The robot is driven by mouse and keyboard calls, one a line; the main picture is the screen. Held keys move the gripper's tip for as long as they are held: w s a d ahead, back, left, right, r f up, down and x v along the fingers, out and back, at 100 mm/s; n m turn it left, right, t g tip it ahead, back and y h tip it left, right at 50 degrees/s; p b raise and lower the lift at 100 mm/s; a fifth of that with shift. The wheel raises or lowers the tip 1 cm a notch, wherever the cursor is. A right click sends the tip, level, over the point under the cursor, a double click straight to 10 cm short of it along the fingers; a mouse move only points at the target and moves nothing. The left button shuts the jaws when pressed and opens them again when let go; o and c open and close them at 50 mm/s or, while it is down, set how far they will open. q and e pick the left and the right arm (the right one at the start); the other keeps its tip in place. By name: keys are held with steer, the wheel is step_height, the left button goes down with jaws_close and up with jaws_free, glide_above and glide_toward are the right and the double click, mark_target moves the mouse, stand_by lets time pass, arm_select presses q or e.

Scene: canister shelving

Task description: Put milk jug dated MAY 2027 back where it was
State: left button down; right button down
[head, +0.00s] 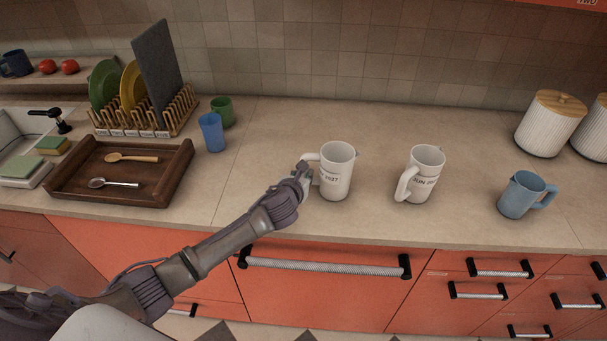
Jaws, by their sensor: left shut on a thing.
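A white jug (338,173) with a partly hidden dark date label, of which I can read only the end, is upright at the middle of the counter. My left gripper (308,181) is shut on this jug at its left side, by the handle. The jug's base is at or very near the countertop; I cannot tell whether it touches. A second white jug (425,170), labelled JUN with a year I cannot fully read, stands upright to the right, its handle toward the lower left. My right gripper is not in view.
A blue jug (521,196) stands farther right, with ribbed canisters (549,125) behind it. A blue cup (212,132), green cup (222,111), dish rack (150,117) and wooden tray (170,188) with spoons are at left. The counter (300,125) behind the white jugs is clear.

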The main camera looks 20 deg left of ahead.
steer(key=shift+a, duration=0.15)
arm_select(q)
steer(key=shift+f, duration=0.15)
steer(key=c, duration=1)
jaws_free()
steer(key=shift+c, duration=0.2)
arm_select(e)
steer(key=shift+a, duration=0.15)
arm_select(q)
steer(key=shift+r, duration=0.2)
steer(key=a+b+v, duration=0.1)
steer(key=v, duration=1.1)
steer(key=shift+d, duration=0.45)
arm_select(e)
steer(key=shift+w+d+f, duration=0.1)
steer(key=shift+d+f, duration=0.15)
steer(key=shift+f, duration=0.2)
